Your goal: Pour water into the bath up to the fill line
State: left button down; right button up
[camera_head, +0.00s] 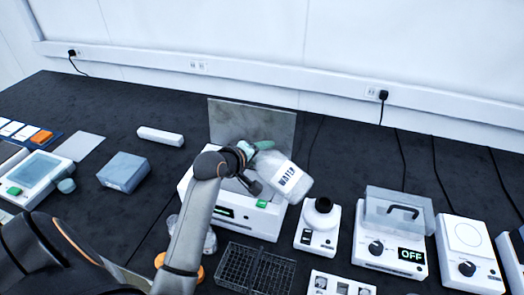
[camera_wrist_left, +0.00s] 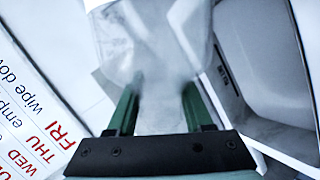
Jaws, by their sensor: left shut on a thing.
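The white bottle labelled WATER (camera_head: 286,180) is tilted, its labelled end pointing down to the right. My left gripper (camera_head: 258,152) is shut on it, above the white bath (camera_head: 238,219) with the raised grey lid (camera_head: 225,122). In the left wrist view, the pale, translucent bottle (camera_wrist_left: 148,40) sits between the green fingers of my left gripper (camera_wrist_left: 160,110). The bath's pale basin (camera_wrist_left: 268,60) shows at the right, with small dark lettering on its wall. The water level and any stream are not discernible. My right gripper is out of view.
A wire rack (camera_head: 253,270) stands in front of the bath. A small white device with a dark round top (camera_head: 318,220) and an OFF unit with a clear lid (camera_head: 400,215) stand to the right. A blue-grey box (camera_head: 123,171) lies left on the dark bench.

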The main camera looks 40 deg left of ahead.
pick_arm(q)
jog(key=shift+f+n+h, duration=0.3)
jog(key=shift+f+n, duration=0.1)
jog(key=shift+f, duration=0.05)
jog(key=shift+f, duration=0.1)
dwell(0.4)
jog(key=shift+a+f, duration=0.15)
jog(key=shift+f, duration=0.2)
jog(key=shift+f+n+h, duration=0.5)
jog(key=shift+f+h, duration=0.05)
jog(key=shift+h, duration=0.05)
jog(key=shift+f, duration=0.1)
dwell(0.4)
jog(key=shift+a+f+n+h, duration=0.15)
jog(key=shift+f+n+h, duration=0.15)
jog(key=shift+f+n, duration=0.15)
